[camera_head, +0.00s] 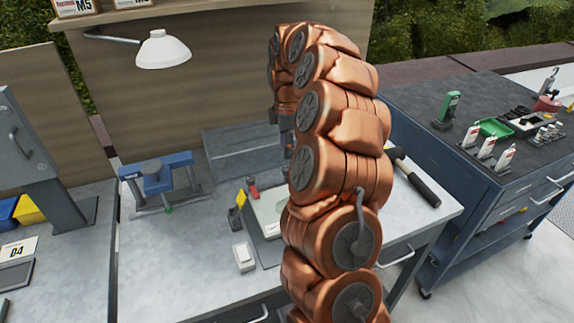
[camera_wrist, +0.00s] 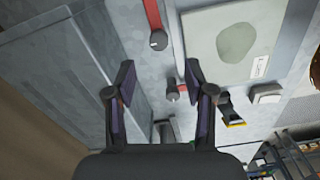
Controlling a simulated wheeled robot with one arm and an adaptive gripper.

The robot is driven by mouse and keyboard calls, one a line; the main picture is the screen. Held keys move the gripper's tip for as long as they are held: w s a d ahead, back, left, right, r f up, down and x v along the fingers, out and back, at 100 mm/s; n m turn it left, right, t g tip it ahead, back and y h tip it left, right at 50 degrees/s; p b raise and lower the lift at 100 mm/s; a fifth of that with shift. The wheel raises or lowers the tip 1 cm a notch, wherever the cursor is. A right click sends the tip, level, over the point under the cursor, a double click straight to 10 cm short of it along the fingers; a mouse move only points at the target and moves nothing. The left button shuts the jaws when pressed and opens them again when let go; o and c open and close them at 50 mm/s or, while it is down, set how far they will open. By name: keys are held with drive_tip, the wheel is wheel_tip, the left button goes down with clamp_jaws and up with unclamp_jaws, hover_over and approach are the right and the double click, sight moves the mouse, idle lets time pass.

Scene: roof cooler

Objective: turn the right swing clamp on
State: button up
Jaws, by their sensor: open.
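Two swing clamps with red arms and grey round ends stand along the back edge of a pale plate fixture (camera_head: 270,228). The right swing clamp (camera_wrist: 153,18) is at the top of the wrist view, its grey end just beyond the gap between my fingertips. My arm hides it in the head view. The left swing clamp (camera_head: 253,191) shows in the head view and, in the wrist view (camera_wrist: 174,92), appears beside my right-hand finger. My gripper (camera_wrist: 160,68) is open and empty over the bench; I see no contact with either clamp.
A grey cabinet (camera_head: 240,150) stands close behind the fixture and fills the left of the wrist view. A yellow-tagged part (camera_head: 240,198) and a small white box (camera_head: 244,257) are left of the fixture. A blue-topped stand (camera_head: 160,178) is farther left. A dark-handled tool (camera_head: 418,182) lies right.

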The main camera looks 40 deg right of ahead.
sight(287, 168)
drive_tip(key=shift+d+f+p, duration=0.1)
drive_tip(key=shift+f+p, duration=0.95)
drive_tip(key=shift+f, duration=2.85)
drive_tip(key=shift+c, duration=0.5)
clamp_jaws()
